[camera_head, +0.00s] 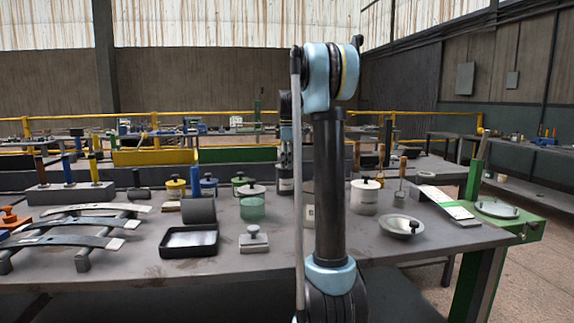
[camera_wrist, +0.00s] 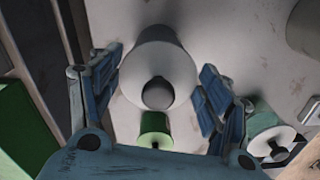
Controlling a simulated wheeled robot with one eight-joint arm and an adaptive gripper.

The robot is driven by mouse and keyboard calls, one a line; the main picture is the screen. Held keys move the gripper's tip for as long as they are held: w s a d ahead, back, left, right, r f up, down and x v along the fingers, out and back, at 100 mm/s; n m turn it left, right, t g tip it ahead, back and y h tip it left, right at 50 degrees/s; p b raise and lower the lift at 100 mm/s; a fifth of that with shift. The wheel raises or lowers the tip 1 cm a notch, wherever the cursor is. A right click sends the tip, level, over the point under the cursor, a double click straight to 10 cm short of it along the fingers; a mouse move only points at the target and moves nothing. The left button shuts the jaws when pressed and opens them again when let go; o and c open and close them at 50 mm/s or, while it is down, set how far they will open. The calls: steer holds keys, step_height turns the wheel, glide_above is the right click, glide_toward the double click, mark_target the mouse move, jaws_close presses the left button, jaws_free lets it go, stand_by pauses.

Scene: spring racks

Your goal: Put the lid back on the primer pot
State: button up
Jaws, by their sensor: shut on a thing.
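My gripper (camera_wrist: 160,88) has its two blue fingers on either side of a white round lid (camera_wrist: 180,68) with a dark grey knob (camera_wrist: 158,93). It is shut on this lid. A pale body narrows away beneath the lid; I cannot tell whether the lid rests on it. In the head view my gripper (camera_head: 286,150) is partly hidden behind my arm, above a pale pot (camera_head: 285,187) with a dark band. I cannot tell for sure which pot is the primer pot.
A green pot (camera_head: 252,208) and a white pot (camera_head: 364,200) with a black knob stand nearby. A shallow dish (camera_head: 402,233) with a knob lies at right. A black tray (camera_head: 188,253), curved leaf springs (camera_head: 75,242) and a knobbed block (camera_head: 253,244) occupy the front and left.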

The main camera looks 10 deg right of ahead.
steer(key=shift+f, duration=0.1)
stand_by(0.7)
steer(key=o, duration=1.1)
steer(key=shift+o, duration=0.2)
steer(key=shift+o, duration=0.7)
steer(key=shift+r, duration=3.5)
steer(key=shift+c, duration=0.2)
